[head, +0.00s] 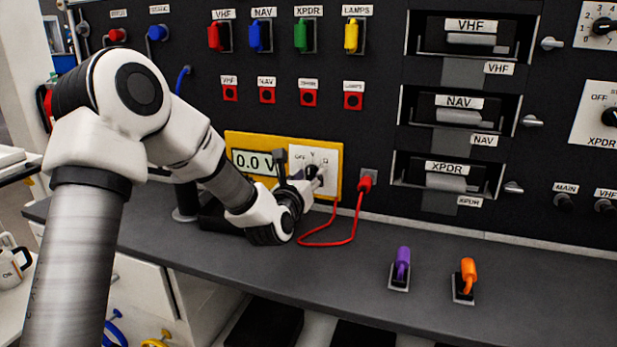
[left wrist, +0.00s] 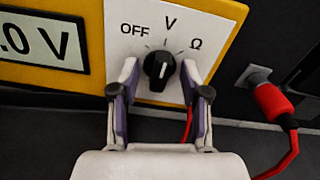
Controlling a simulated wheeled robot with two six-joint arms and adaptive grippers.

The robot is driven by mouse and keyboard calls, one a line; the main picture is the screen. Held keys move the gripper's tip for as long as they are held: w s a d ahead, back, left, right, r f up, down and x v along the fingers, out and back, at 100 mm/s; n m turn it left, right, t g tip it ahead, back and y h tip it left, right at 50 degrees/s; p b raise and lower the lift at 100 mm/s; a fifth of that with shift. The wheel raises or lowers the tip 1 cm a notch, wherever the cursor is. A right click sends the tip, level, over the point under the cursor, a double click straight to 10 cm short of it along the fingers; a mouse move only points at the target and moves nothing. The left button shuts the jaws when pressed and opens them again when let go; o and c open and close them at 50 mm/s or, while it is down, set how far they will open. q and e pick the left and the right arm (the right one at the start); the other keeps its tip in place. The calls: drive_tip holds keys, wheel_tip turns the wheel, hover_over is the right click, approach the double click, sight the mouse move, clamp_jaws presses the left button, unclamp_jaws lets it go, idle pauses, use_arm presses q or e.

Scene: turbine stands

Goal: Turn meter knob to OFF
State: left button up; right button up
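The yellow meter (head: 230,140) is on the bench against the black panel, its display (head: 256,162) reading 0.0 V. Its black round knob (left wrist: 159,66) sits on a white plate marked OFF, V and Ω. The knob's white mark seems to lie toward V, but it is small. My left gripper (left wrist: 160,76) is open, with one finger on each side of the knob and a gap on both sides. In the head view my left gripper (head: 302,182) is in front of the meter and partly hides the plate. My right gripper is not in view.
A red plug (head: 366,183) with a red cable (head: 352,236) is right of the meter, the cable looping on the bench. Purple (head: 402,262) and orange (head: 468,275) handled pieces stand farther right. The bench (head: 540,280) is clear at far right. Switches and trays fill the panel above.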

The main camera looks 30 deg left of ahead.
use_arm(q)
drive_tip(key=shift+o, duration=0.8)
